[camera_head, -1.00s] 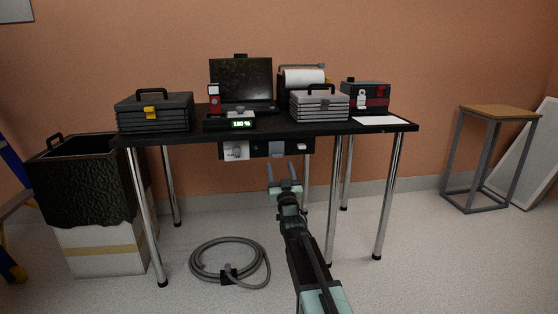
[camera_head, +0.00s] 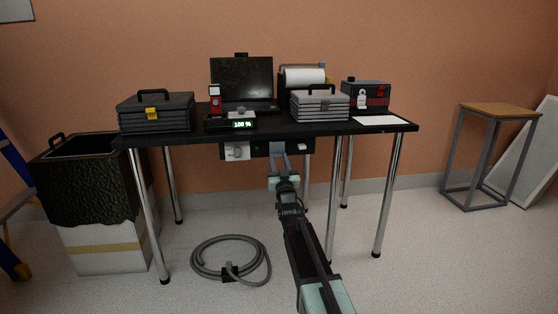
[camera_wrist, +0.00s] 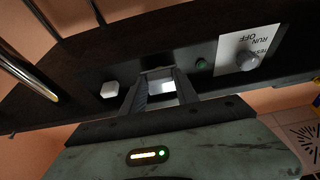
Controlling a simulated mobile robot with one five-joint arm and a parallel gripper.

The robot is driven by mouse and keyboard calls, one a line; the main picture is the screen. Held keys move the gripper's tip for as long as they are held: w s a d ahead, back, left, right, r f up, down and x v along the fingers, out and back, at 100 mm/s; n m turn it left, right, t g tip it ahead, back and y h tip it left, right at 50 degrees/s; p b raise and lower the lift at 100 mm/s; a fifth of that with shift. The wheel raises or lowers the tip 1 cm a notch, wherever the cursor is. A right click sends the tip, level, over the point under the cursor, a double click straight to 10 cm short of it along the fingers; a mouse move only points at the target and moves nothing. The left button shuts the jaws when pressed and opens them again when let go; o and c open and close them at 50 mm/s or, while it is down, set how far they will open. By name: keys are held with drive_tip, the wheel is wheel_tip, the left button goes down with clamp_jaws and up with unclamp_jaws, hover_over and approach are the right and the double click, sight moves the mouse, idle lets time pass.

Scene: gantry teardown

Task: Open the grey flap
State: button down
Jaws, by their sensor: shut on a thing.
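The grey flap (camera_wrist: 161,86) is on the front of the dark control panel (camera_wrist: 100,70) under the table, and it shows light between my fingers in the wrist view. My gripper (camera_wrist: 158,82) has one finger on each side of the flap and is shut on it. In the head view my gripper (camera_head: 279,156) reaches up to the panel from below and hides the flap there. The fingers also hide the flap's side edges, and I cannot tell whether it has swung at all.
A white label with a knob (camera_wrist: 248,61) and a green button (camera_wrist: 201,64) sit right of the flap in the wrist view; a white button (camera_wrist: 109,90) is on the left. The black table (camera_head: 300,128) is above, with toolboxes. A hose (camera_head: 230,260) lies on the floor.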

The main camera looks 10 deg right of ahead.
drive_tip(key=s+r+g+p, duration=0.1)
drive_tip(key=p, duration=0.3)
drive_tip(key=r+g+p, duration=0.2)
drive_tip(key=p, duration=0.3)
drive_tip(key=shift+s, duration=0.4)
drive_tip(key=g+p, duration=1.2)
drive_tip(key=p, duration=1.5)
approach(277, 148)
wheel_tip(277, 148, down, 3)
drive_tip(key=shift+s+r+g+p, duration=0.25)
drive_tip(key=shift+g+p, duration=0.15)
drive_tip(key=shift+p, duration=0.2)
drive_tip(key=c, duration=0.9)
unclamp_jaws()
